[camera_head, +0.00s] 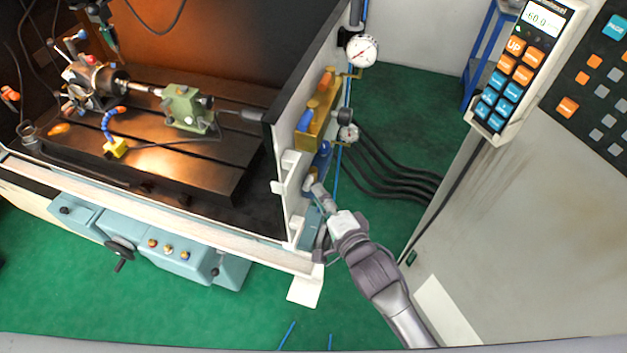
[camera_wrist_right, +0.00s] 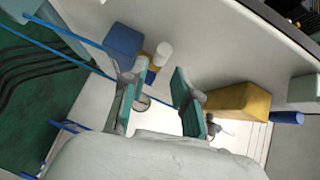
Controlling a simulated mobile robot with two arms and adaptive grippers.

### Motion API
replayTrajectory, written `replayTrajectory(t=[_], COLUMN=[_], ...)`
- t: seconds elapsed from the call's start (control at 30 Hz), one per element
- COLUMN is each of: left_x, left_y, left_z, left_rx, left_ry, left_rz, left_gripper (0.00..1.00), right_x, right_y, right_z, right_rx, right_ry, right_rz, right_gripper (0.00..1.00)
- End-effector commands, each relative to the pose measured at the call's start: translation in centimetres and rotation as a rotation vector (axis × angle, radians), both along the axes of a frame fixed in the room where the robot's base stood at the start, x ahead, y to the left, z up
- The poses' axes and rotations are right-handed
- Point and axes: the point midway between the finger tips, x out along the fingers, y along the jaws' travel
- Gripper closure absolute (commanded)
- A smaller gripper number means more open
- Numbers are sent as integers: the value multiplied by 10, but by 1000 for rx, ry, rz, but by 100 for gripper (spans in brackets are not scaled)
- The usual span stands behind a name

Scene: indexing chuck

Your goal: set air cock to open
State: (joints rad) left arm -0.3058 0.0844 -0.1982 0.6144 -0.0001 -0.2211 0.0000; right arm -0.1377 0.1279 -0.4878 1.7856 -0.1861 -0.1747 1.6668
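My right gripper (camera_head: 316,192) reaches up to the side panel of the machine enclosure, below a blue fitting (camera_head: 322,150). In the right wrist view my right gripper (camera_wrist_right: 157,100) has its two teal-padded fingers apart, with nothing clearly held between them. A blue block (camera_wrist_right: 124,42) with a small brass part and a white cylinder (camera_wrist_right: 164,54) sits just beyond the fingertips. A small round grey part shows in the gap between the fingers. I cannot tell for sure which fitting is the air cock or how its handle is turned. My left gripper is not in view.
A brass-yellow block (camera_head: 318,108) is on the same panel; in the wrist view it (camera_wrist_right: 240,100) is close to the right finger. Pressure gauges (camera_head: 361,50) and blue hoses run along the panel. Black cables lie behind. A control cabinet (camera_head: 530,210) stands at the right.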

Motion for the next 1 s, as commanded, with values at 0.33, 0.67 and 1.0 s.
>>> replayTrajectory(t=[0.33, 0.67, 1.0], left_x=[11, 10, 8], left_y=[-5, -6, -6], left_z=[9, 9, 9], left_rx=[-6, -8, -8], left_ry=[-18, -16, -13], left_rz=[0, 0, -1], left_gripper=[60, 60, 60], right_x=[38, 39, 39], right_y=[19, 20, 20], right_z=[-6, -7, -7], right_rx=[0, -1, -1], right_ry=[0, 2, 2], right_rz=[0, 0, 1], right_gripper=[70, 72, 100])
